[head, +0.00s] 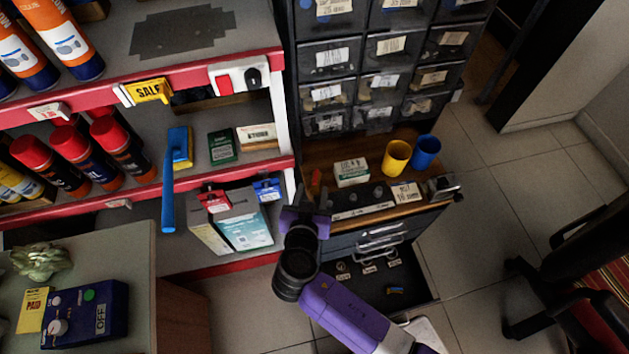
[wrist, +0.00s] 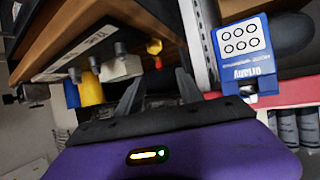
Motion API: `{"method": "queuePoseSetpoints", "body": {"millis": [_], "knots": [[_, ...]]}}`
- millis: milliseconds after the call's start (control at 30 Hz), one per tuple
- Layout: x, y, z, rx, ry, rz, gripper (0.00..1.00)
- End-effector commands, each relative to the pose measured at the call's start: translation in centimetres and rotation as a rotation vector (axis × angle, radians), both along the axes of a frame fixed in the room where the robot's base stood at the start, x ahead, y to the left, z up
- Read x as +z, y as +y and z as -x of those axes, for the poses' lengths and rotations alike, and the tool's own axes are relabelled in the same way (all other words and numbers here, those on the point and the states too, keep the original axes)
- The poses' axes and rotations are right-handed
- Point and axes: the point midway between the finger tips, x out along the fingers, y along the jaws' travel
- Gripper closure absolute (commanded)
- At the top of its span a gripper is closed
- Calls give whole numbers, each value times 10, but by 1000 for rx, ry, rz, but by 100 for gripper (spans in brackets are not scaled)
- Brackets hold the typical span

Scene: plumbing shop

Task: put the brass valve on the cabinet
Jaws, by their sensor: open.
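A small red and orange-yellow piece (head: 316,182) is at the left end of the cabinet's wooden top (head: 325,149). It may be the brass valve, but it is too small to be sure. In the wrist view a similar yellow and red piece (wrist: 155,48) shows just beyond my fingertips, apart from them. My gripper (head: 306,206) is in front of the cabinet's left side, and its fingers hardly show there. In the wrist view my gripper (wrist: 158,85) has its two dark fingers apart, with nothing clearly between them.
A yellow cup (head: 397,157), a blue cup (head: 426,152) and a small box (head: 351,172) stand on the wooden top. Below, an open drawer (head: 410,287) juts out. A red-edged shelf (head: 220,272) with cartons is close on the left.

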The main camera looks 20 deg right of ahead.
Motion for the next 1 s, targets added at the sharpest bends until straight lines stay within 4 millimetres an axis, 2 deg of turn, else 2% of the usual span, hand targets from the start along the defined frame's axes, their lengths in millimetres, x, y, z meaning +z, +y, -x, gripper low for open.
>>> {"method": "queuePoseSetpoints", "body": {"millis": [100, 233, 667, 767, 900, 1000], "knots": [[8, 11, 16, 2, 0, -1, 56], [15, 17, 26, 0, 0, 0, 56], [14, 19, 35, 10, 12, -3, 56], [0, 17, 52, 55, 60, -16, 56], [-27, 14, 97, 189, 156, -59, 56], [-36, 14, 135, 298, 198, -94, 56]]}}
